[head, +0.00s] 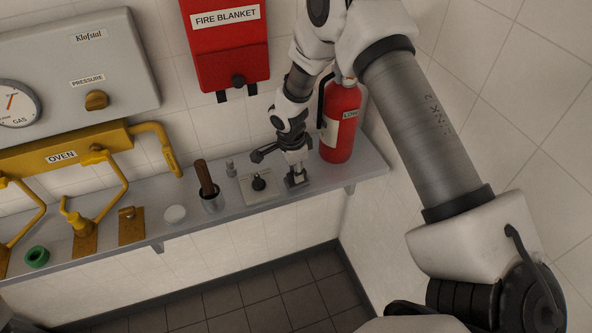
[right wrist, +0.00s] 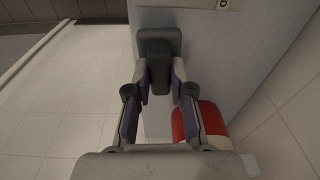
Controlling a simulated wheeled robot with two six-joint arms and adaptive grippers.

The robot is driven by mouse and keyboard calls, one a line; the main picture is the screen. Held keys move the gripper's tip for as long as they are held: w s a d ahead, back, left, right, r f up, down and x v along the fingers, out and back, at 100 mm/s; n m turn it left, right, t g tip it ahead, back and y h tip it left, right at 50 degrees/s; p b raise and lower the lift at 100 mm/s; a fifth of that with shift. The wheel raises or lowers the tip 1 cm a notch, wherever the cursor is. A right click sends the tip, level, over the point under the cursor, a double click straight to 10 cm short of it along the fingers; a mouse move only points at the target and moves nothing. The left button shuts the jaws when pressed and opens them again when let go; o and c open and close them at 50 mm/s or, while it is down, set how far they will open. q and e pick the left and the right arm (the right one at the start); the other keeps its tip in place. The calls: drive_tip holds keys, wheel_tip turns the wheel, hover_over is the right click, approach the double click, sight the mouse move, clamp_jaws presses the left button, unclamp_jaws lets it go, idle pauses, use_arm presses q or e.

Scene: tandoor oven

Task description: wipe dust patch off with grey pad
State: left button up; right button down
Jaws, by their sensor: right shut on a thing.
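My right gripper (head: 296,172) is over the right part of the grey shelf (head: 330,176), just left of the fire extinguisher. It is shut on the dark grey pad (head: 298,181). The right wrist view shows the pad (right wrist: 160,42) between the fingertips of the right gripper (right wrist: 158,76), with the shelf surface behind it. The pad is at or very near the shelf top; I cannot tell whether it touches. I cannot make out a dust patch; the gripper and pad cover part of the shelf. My left gripper is not in view.
A red fire extinguisher (head: 341,124) stands close right of the gripper. A plate with a black knob (head: 259,184), a cup with a brown handle (head: 207,185) and a white disc (head: 175,214) are to the left. Yellow gas pipes (head: 90,157) and a fire blanket box (head: 225,48) are on the wall.

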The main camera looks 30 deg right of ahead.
drive_tip(key=shift+f, duration=0.5)
drive_tip(key=shift+s+d+r+b, duration=0.15)
drive_tip(key=shift+d+b, duration=0.15)
drive_tip(key=shift+d, duration=0.35)
drive_tip(key=shift+s+d, duration=0.15)
drive_tip(key=shift+d, duration=0.5)
drive_tip(key=shift+a, duration=0.1)
drive_tip(key=shift+a, duration=0.1)
